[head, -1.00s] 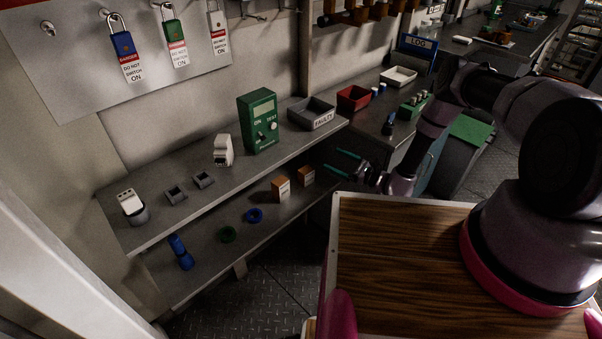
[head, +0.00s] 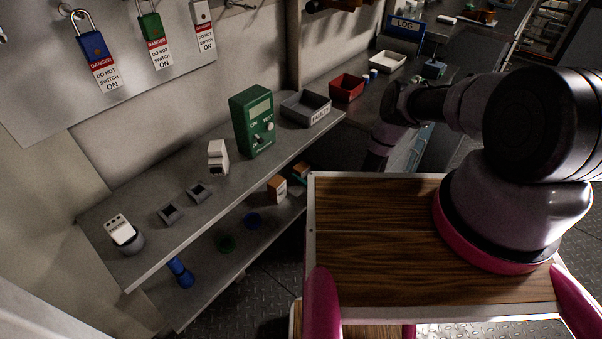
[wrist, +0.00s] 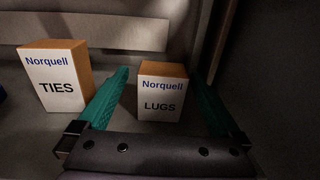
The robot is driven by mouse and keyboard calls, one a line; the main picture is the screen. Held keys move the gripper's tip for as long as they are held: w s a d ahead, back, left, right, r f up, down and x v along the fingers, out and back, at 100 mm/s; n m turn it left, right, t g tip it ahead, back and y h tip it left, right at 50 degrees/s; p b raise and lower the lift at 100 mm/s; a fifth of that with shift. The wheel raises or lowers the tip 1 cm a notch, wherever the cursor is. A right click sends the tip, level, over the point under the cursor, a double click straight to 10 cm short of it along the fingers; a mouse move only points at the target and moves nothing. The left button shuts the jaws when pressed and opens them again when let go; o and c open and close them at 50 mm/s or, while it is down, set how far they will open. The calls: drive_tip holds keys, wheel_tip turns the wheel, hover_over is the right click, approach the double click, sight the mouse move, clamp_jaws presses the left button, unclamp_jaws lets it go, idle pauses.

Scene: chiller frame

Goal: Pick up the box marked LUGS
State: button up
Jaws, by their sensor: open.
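The LUGS box (wrist: 162,104), orange-brown with a white front label, stands upright on the lower shelf in the wrist view. My gripper (wrist: 160,74) is open, its teal fingers on either side of the box, with visible gaps and no clear contact. The TIES box (wrist: 57,84), similar in look, stands to the left, outside the left finger. In the head view the TIES box (head: 277,189) shows on the lower shelf, and the LUGS box (head: 301,170) is partly hidden to its right. My gripper is mostly hidden there behind my wooden deck.
The upper shelf (head: 185,230) overhangs the lower one and carries a green tester (head: 254,122) and a grey FAULTY tray (head: 306,109). A wall rises behind the boxes.

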sight(298, 165)
drive_tip(key=x, duration=0.5)
drive_tip(key=shift+w+r, duration=0.15)
drive_tip(key=shift+w, duration=0.05)
drive_tip(key=c, duration=1.5)
